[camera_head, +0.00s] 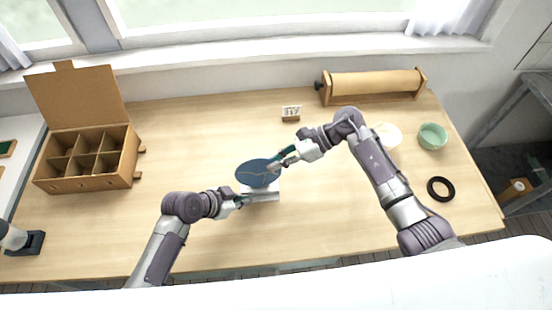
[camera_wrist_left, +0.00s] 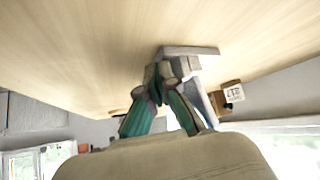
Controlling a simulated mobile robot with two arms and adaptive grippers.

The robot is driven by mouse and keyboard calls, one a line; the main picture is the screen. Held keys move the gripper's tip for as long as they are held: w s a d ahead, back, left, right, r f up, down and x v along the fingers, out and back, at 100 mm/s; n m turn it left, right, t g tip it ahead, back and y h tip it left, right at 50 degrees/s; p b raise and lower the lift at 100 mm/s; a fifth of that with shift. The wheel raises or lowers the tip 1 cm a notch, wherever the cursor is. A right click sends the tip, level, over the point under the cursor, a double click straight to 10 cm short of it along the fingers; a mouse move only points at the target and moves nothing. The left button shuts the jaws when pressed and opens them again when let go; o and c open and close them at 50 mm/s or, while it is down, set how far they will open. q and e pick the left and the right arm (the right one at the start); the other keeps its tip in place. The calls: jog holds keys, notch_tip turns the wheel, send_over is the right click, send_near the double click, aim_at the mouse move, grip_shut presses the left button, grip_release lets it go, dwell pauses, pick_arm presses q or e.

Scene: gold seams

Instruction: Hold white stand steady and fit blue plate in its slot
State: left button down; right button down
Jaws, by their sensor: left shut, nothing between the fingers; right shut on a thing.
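The blue plate (camera_head: 256,174) with gold seam lines is just above and behind the white stand (camera_head: 264,196) in the head view. My right gripper (camera_head: 279,162) is shut on the plate's upper right rim. The plate's lower edge meets the stand in the picture; I cannot tell whether it sits in the slot. My left gripper (camera_head: 240,202) is shut and empty at the stand's left end. In the left wrist view its fingertips (camera_wrist_left: 163,76) are close to the stand (camera_wrist_left: 190,50); whether they touch it is unclear.
A compartmented wooden box (camera_head: 88,160) with a raised lid stands at the left. A paper roll on a holder (camera_head: 372,86) and a small number block (camera_head: 291,113) are at the back. The table front is clear.

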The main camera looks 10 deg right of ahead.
jog(key=shift+f, duration=1.35)
jog(key=c, duration=0.8)
grip_release()
jog(key=shift+o, duration=0.2)
jog(key=shift+d, duration=0.1)
jog(key=v, duration=0.7)
jog(key=shift+d+r, duration=0.3)
dwell(0.5)
